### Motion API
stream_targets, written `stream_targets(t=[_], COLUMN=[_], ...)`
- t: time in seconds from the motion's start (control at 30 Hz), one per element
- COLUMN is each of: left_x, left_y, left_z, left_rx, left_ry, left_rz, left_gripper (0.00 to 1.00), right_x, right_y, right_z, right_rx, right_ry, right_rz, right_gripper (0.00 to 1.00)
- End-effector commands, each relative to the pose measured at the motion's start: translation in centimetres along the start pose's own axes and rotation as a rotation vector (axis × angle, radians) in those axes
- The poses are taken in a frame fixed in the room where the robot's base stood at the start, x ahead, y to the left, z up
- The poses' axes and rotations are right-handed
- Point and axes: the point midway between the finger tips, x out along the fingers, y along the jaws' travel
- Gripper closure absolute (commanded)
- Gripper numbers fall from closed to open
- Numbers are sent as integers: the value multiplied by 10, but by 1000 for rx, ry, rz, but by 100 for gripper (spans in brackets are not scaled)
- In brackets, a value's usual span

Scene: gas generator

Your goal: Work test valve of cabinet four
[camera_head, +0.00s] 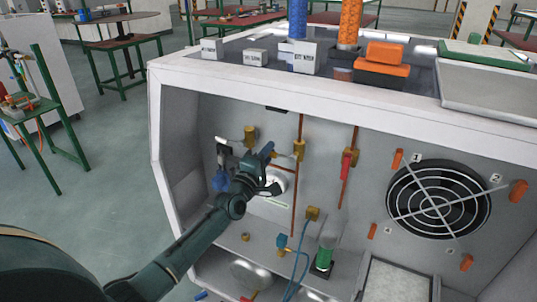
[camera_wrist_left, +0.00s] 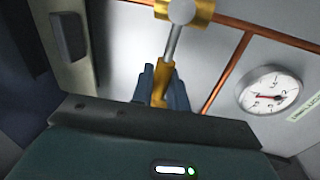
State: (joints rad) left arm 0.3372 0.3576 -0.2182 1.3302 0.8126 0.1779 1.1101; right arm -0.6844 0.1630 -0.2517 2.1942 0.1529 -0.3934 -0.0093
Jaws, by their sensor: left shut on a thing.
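A brass valve (camera_head: 299,150) sits on a copper pipe on the back panel of the open cabinet (camera_head: 165,130). In the left wrist view, the brass valve body (camera_wrist_left: 203,12) is at the top, with a metal stem and yellow lever (camera_wrist_left: 160,90) reaching down from it. My left gripper (camera_head: 268,163) is in front of the panel, left of the valve. In the wrist view, the blue-grey fingers of my left gripper (camera_wrist_left: 163,85) close around the yellow lever's end. A round white gauge (camera_wrist_left: 270,90) is right of the lever. My right gripper is not in view.
Another brass valve (camera_head: 250,135) is at upper left, and a red-handled valve (camera_head: 347,160) is to the right. A fan grille (camera_head: 437,200) fills the right panel. A blue hose (camera_head: 297,272) and green item (camera_head: 324,258) are below. Green-framed tables (camera_head: 45,110) stand left.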

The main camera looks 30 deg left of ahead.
Motion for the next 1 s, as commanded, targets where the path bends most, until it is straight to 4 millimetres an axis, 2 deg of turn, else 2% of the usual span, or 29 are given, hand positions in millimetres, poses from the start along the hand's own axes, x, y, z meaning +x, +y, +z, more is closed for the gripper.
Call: stream_targets(t=[0.67,0.7,0.9,1.0], left_x=[-2,-2,-1,-1], left_y=[-6,-6,-5,-5], left_z=[2,2,1,1], left_rx=[-64,-64,-61,-60], left_ry=[9,9,10,10], left_rz=[-5,-5,-3,-2], left_gripper=[100,82,66,65], right_x=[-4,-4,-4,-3], right_y=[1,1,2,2], right_z=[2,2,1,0], right_rx=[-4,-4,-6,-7], right_ry=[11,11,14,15], right_rz=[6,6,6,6], right_gripper=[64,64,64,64])
